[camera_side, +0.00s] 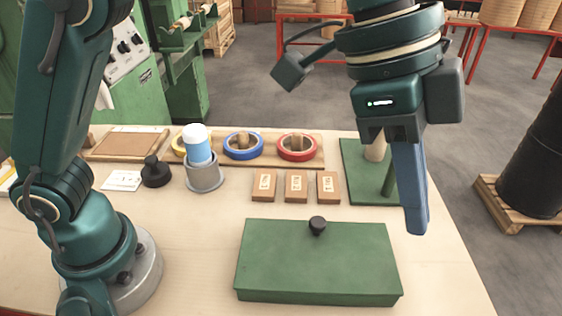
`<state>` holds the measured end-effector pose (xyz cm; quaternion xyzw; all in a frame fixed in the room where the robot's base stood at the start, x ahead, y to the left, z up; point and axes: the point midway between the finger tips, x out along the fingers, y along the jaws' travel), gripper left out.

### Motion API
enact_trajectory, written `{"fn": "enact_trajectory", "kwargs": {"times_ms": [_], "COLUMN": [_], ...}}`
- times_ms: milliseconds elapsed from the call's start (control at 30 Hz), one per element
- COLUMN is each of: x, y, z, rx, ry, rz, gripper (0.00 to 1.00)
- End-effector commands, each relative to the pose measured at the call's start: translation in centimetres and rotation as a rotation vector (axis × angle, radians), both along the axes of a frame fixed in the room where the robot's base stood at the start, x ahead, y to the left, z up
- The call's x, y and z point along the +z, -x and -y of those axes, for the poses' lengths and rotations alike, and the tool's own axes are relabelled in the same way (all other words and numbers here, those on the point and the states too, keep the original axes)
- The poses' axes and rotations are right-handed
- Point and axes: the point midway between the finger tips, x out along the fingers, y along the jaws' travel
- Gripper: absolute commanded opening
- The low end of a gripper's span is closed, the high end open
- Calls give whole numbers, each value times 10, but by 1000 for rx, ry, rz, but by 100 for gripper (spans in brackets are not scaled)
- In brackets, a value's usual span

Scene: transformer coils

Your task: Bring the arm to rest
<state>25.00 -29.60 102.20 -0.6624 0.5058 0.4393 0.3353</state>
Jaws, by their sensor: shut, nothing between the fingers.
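My gripper (416,228) hangs at the right of the view with its fingers pointing down. Its blue fingers are together and hold nothing. It is in the air, and in the picture its tips lie to the right of and above the green lidded box (318,265). The box is shut, with a black knob (317,225) on its lid. Behind the fingers is a green board (352,175) with upright posts, partly hidden by the gripper.
Three small brown boxes (296,187) stand mid-table. Behind them, blue tape (243,146) and red tape (297,147) sit on a wooden board. A grey cup (204,175) holds a blue-and-white cylinder (197,146).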

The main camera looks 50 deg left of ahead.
Motion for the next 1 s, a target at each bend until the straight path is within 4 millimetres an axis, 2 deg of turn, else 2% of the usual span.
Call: {"fn": "enact_trajectory", "kwargs": {"times_ms": [167, 300, 467, 667, 800, 1000], "x": [32, 53, 58, 39, 11, -34], "y": [-14, -14, -1, 30, 56, 85], "z": [-29, -78, -134, -195, -227, -251], "rx": [85, 223, 441, 742, 954, 1178], "ry": [40, 45, 43, 41, 43, 43], "rz": [64, 110, 137, 152, 150, 122], "gripper": [0, 0, 0, 0, 0, 0]}}
